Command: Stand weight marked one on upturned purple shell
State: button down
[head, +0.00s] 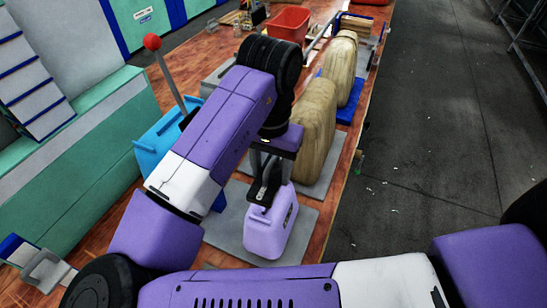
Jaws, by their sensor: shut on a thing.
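A lilac jug-shaped block (268,232) with a dark mark on its right side is at or just above a grey plate (303,232) on the wooden bench. I cannot tell whether it touches the plate, or read the mark. My gripper (263,193) points down and is shut on the top of this block, which hangs roughly upright. I cannot tell for sure whether it is the weight or the purple shell. No second purple piece is clear; my arm hides part of the bench.
Tall tan rounded blocks (313,118) stand close behind my gripper. A light blue bin (158,143) and a red-knobbed lever (153,43) are at left. A red bin (289,24) is farther back. The bench's right edge borders open grey floor (425,150).

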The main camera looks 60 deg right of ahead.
jog(key=shift+w+d+f+b, duration=0.15)
jog(key=shift+f+b, duration=0.35)
jog(key=shift+b, duration=0.05)
notch_tip(320, 180, down, 6)
jog(key=b, duration=0.5)
jog(key=shift+r+b, duration=0.25)
jog(key=shift+b, duration=0.05)
jog(key=shift+f, duration=0.75)
jog(key=c, duration=0.6)
grip_release()
jog(key=shift+o, duration=0.2)
jog(key=shift+b, duration=0.3)
notch_tip(320, 180, up, 8)
jog(key=shift+f, duration=0.1)
